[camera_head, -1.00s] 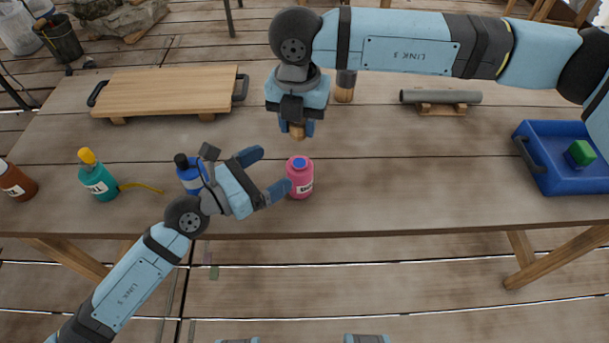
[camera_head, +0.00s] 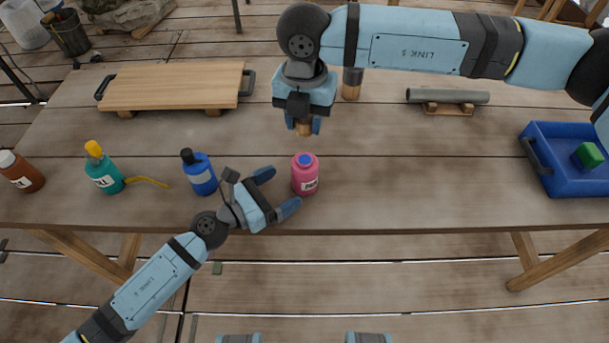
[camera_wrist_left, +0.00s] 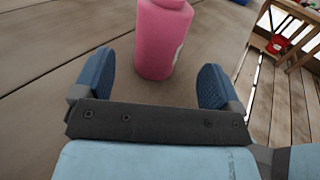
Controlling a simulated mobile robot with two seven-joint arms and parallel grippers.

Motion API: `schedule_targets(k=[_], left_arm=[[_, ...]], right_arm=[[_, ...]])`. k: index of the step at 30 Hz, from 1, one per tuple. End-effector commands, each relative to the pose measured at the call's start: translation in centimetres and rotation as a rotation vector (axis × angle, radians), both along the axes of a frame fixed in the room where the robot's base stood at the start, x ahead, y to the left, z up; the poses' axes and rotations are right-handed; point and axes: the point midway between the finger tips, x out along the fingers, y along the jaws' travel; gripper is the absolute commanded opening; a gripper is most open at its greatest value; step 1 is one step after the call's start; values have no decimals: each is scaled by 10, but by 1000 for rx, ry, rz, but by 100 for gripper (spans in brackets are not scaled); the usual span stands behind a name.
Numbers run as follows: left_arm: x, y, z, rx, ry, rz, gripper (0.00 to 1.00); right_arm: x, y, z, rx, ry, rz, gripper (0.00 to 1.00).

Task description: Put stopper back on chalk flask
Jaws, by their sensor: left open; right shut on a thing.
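A pink flask (camera_head: 305,176) with a blue top and a white label stands upright near the table's front edge; I cannot read the label clearly. My left gripper (camera_head: 277,191) is open and empty at its left, fingers pointing towards it. In the left wrist view, the pink flask (camera_wrist_left: 163,38) stands just beyond and between the open fingertips, its top cut off by the frame.
A blue bottle (camera_head: 200,176) stands left of the flask, close to my left gripper. A teal bottle (camera_head: 106,175) and a brown bottle (camera_head: 22,173) are farther left. A board (camera_head: 172,86), a grey cylinder (camera_head: 447,96) and a blue tray (camera_head: 575,187) surround clear tabletop.

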Motion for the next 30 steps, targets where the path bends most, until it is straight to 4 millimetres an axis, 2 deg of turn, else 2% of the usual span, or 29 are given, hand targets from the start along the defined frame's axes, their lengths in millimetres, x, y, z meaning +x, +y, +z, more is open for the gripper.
schedule_targets(k=[3, 10, 15, 24, 30], left_arm=[[16, -20, 3, -1, -7, 0, 91], [34, -46, 2, -1, -4, 0, 91], [39, -53, 3, 1, -5, 0, 91], [40, -54, 2, 1, -4, -1, 91], [40, -54, 2, 1, -5, -1, 45]], right_arm=[[0, 0, 0, 0, 0, 0, 14], [0, 0, 0, 0, 0, 0, 14], [0, 0, 0, 0, 0, 1, 14], [0, 0, 0, 0, 0, 1, 14], [0, 0, 0, 0, 0, 0, 14]])
